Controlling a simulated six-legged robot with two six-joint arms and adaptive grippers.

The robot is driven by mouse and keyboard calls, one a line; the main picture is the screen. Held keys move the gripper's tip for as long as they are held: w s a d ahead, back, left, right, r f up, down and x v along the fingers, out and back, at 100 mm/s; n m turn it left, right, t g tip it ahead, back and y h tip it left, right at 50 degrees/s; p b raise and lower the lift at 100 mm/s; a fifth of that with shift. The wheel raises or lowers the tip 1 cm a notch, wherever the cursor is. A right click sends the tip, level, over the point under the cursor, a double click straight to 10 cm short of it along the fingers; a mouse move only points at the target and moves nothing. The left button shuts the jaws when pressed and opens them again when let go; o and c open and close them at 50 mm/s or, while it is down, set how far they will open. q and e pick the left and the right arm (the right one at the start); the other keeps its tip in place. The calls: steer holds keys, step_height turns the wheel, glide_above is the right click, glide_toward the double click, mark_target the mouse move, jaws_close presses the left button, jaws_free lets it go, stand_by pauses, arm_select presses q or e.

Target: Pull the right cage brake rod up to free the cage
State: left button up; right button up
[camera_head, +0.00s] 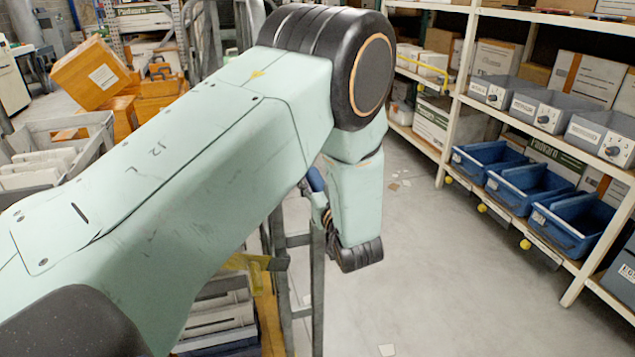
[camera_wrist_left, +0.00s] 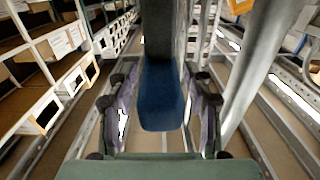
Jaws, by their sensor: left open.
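A blue grip (camera_head: 314,180), which looks like the brake rod's handle, shows at the top of the grey metal cage frame (camera_head: 318,285), just left of my wrist. My left arm covers much of the cage. In the left wrist view the blue grip (camera_wrist_left: 160,96) runs down the middle, below a dark upright bar. My left gripper (camera_wrist_left: 161,112) is open, with one finger on each side of the blue grip. I cannot tell whether they touch it. In the head view the left gripper (camera_head: 327,212) is mostly hidden behind my wrist. My right gripper is not in view.
A white rack (camera_head: 450,122) with blue bins (camera_head: 530,185), grey bins (camera_head: 540,112) and cartons stands on the right. The concrete floor (camera_head: 430,265) between is mostly clear. Orange boxes (camera_head: 92,72) and a grey crate (camera_head: 98,125) stand at left.

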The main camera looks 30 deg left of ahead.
arm_select(q)
steer(key=shift+s+a, duration=0.1)
steer(key=shift+a, duration=0.05)
steer(key=c, duration=0.4)
jaws_close()
